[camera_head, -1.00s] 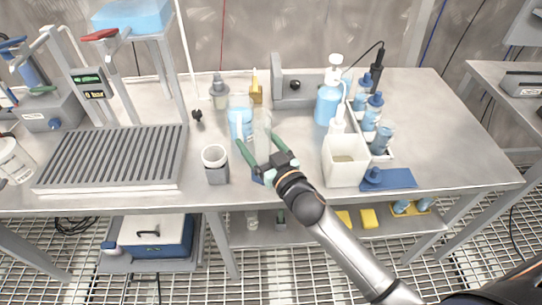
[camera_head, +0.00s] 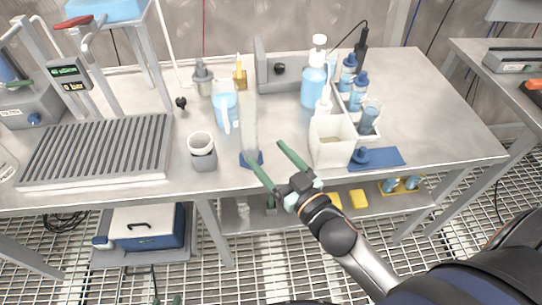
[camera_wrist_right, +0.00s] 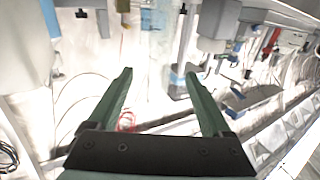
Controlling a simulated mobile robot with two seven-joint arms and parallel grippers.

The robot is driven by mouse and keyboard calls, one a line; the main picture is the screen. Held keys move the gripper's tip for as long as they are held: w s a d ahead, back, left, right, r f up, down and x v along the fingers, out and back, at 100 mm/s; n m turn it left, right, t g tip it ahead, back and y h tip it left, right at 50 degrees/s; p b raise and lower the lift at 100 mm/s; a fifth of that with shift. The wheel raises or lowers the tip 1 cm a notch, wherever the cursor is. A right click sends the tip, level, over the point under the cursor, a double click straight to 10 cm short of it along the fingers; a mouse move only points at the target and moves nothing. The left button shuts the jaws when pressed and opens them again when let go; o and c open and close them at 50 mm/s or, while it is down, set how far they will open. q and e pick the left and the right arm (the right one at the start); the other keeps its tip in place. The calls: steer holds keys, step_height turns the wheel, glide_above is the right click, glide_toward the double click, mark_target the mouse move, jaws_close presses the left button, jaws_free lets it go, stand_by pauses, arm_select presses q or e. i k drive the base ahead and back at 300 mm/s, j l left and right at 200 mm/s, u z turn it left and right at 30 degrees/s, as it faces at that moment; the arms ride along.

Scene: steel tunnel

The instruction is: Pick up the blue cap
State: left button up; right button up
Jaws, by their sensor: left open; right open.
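The blue cap (camera_head: 361,155) sits on a blue mat (camera_head: 388,158) near the front right of the steel table. My right gripper (camera_head: 264,150) is open, left of the cap and clearly apart from it, over the front edge. Its green fingers point toward a tall clear cylinder with a blue foot. In the right wrist view my right gripper (camera_wrist_right: 159,75) is open with nothing held between its fingers; I cannot make out the cap there. Only the green fingertips of my left gripper (camera_head: 166,300) show at the bottom edge, open and far from the cap.
A white square container (camera_head: 331,151) stands just left of the cap. Behind are a rack with blue-capped bottles and a pump bottle (camera_head: 314,86). The clear cylinder (camera_head: 250,125), a blue-filled beaker (camera_head: 225,103) and a grey cup (camera_head: 202,160) stand left.

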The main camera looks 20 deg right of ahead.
mark_target(361, 155)
steer(key=z, duration=1.5)
